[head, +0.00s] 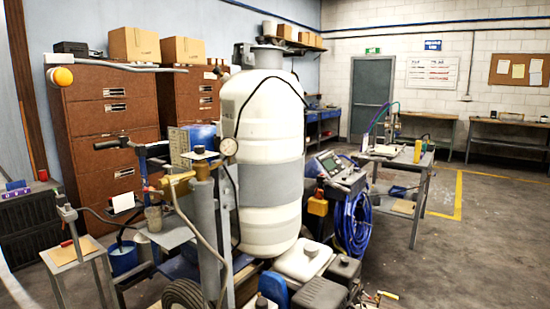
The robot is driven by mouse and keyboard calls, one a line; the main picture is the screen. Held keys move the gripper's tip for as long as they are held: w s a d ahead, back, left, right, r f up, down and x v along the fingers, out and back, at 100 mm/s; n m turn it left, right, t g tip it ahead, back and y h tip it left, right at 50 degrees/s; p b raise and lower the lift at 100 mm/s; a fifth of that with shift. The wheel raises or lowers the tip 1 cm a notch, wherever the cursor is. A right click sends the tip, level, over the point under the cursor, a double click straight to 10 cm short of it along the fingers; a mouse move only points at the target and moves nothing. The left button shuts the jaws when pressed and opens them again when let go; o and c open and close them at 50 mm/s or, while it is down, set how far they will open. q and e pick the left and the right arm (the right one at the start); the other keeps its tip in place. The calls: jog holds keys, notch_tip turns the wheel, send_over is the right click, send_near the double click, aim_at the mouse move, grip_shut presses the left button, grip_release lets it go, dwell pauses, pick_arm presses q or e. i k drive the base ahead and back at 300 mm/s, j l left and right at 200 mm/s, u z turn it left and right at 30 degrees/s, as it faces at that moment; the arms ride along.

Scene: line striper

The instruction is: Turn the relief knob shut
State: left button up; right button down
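The line striper stands in the middle of the head view, with a large white tank (262,205) wrapped by a grey band. A round white pressure gauge (228,146) sits at its left. Beside the gauge, a small dark knob (199,151) tops a grey upright cylinder (203,215). A brass fitting (178,181) and a red-tipped lever (152,190) are just left of it. I cannot tell which of these is the relief knob or whether it is shut. Neither of my grippers is in view.
Brown drawer cabinets (100,120) with cardboard boxes stand behind at left. A small table (70,252) is at front left. Floor is open at right.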

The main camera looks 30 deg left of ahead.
aim_at(217, 70)
jog(key=u, duration=1.35)
jog(key=i+j, duration=0.1)
jog(key=j, duration=0.75)
jog(key=i+j, duration=0.15)
jog(key=j, duration=0.65)
jog(key=i+u, duration=0.05)
